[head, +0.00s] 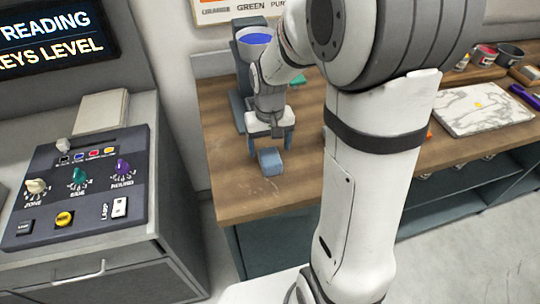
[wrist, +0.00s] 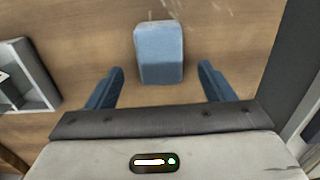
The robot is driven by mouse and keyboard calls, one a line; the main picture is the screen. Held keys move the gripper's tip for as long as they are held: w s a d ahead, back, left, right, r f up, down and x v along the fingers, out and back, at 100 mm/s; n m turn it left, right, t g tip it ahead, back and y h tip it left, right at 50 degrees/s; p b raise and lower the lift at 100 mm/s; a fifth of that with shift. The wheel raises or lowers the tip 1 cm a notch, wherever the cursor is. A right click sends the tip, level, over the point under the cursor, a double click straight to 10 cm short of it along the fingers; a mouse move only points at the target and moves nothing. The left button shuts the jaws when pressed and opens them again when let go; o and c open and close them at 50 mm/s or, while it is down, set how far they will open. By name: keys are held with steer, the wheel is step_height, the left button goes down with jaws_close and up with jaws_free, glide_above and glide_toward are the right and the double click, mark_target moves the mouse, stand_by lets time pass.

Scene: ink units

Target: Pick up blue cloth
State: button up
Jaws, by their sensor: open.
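The blue cloth (head: 270,161) is a small folded block lying on the wooden table near its left end. In the wrist view the blue cloth (wrist: 159,53) lies ahead of the fingertips, roughly centred between them. My gripper (head: 271,149) is above and just behind the cloth in the head view, pointing down. The fingers appear apart from the cloth.
A grey stand with a blue-filled bowl (head: 256,40) is behind my gripper. A marble slab (head: 484,107) lies on the table at right, with several cups behind it. A control panel (head: 80,186) with knobs stands at left. Bare wood (head: 236,190) surrounds the cloth. A grey tray (wrist: 22,80) shows in the wrist view.

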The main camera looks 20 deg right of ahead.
mark_target(270, 156)
steer(key=f, duration=0.5)
steer(key=shift+s+p, duration=0.25)
steer(key=shift+p, duration=0.05)
steer(key=shift+c, duration=0.2)
steer(key=c, duration=1)
step_height(270, 156, up, 10)
steer(key=o, duration=0.5)
steer(key=shift+c, duration=0.2)
steer(key=c, duration=0.4)
